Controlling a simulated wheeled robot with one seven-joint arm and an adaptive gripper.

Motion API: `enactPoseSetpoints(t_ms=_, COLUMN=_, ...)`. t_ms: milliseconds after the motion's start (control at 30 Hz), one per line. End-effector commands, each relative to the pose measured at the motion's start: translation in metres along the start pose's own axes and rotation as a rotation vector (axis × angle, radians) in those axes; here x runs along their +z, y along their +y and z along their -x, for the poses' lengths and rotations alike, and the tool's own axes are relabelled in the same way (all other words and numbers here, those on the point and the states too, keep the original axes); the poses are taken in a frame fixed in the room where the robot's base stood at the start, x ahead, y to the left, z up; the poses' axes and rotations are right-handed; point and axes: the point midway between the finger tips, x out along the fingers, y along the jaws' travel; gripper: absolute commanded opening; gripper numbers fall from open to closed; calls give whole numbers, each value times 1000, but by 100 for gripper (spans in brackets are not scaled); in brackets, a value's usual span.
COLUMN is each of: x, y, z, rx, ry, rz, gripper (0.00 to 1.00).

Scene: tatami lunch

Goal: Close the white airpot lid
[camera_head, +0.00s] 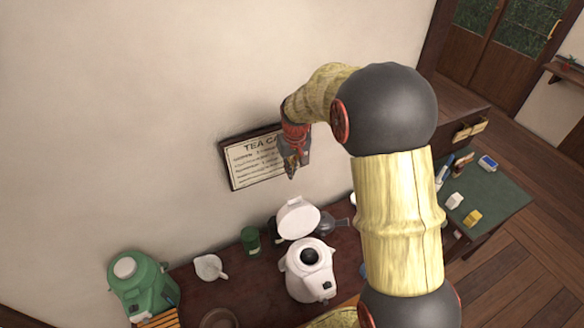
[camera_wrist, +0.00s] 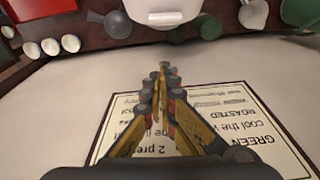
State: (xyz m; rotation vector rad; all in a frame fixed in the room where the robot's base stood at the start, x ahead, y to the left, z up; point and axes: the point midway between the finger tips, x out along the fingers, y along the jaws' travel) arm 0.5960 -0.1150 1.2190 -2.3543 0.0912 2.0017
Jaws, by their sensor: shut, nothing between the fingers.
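The white airpot (camera_head: 306,284) stands on the dark counter with its lid (camera_head: 297,218) raised open, hinged at the back and tilted up toward the wall. Its dark round opening shows in the head view. In the wrist view the raised lid (camera_wrist: 160,14) is partly cut off at the top edge. My gripper (camera_head: 291,172) is shut and empty, above the lid and in front of the wall sign, apart from the lid. In the wrist view its fingertips (camera_wrist: 164,66) meet and point toward the lid.
A white spouted cup (camera_head: 209,267) and a green airpot (camera_head: 142,284) stand to the left. The wall sign (camera_head: 247,167) is close behind my gripper. Several white cups (camera_wrist: 50,46) show in the wrist view.

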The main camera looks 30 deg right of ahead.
Motion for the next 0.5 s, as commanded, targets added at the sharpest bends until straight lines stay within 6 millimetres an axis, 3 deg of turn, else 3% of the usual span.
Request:
enactPoseSetpoints(t_ms=367, x=1, y=0, z=-66, rx=-1, ry=-3, rz=0, gripper=0)
enactPoseSetpoints(t_ms=500, x=19, y=0, z=-55, rx=0, ry=1, rz=0, gripper=0)
